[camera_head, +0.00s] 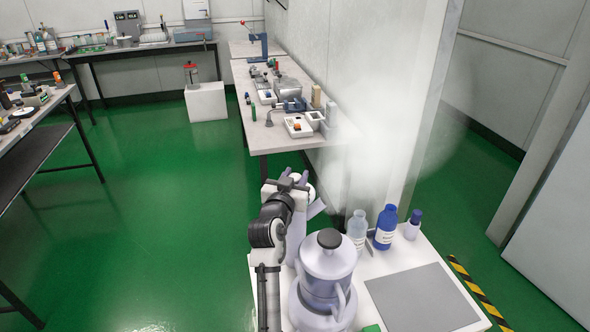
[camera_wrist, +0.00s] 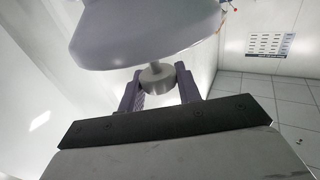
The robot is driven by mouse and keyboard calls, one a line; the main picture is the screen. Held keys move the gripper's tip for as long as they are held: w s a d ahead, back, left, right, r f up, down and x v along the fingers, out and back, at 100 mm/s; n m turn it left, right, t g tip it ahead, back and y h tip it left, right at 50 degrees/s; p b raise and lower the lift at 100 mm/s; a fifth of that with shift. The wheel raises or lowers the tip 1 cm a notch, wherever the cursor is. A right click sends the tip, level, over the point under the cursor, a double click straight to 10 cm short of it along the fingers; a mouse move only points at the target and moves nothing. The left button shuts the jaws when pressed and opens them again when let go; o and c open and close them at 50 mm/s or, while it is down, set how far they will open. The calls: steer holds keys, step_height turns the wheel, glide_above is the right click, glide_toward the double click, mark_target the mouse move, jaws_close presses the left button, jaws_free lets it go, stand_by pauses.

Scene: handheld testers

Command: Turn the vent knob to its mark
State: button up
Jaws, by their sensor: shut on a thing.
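In the wrist view a small round grey knob (camera_wrist: 153,83) sits on a short stem at the edge of a large, smooth lavender body (camera_wrist: 140,42). My gripper (camera_wrist: 160,90) has a purple-grey finger on each side of the knob and is shut on it. No mark or pointer can be made out on the knob, so its turn angle cannot be told. In the head view the knob and fingertips cannot be picked out clearly among the pale parts at the end of my arm.
A white-topped surface at the front right holds a clear bottle (camera_head: 357,229), a blue bottle (camera_head: 386,227), a smaller bottle (camera_head: 413,225) and a grey mat (camera_head: 425,300). White haze (camera_head: 385,110) blurs the wall behind. A workbench (camera_head: 268,140) stands beyond; green floor is open at left.

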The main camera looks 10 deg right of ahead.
steer(key=shift+r+n+t+y+p, duration=0.1)
steer(key=shift+n+t+y+p, duration=0.45)
steer(key=shift+y+p, duration=0.3)
steer(key=shift+n+y+p, duration=0.35)
steer(key=o, duration=0.9)
steer(key=shift+o, duration=0.2)
steer(key=b+v, duration=0.2)
steer(key=v, duration=1.2)
steer(key=shift+b, duration=0.3)
steer(key=shift+f, duration=0.25)
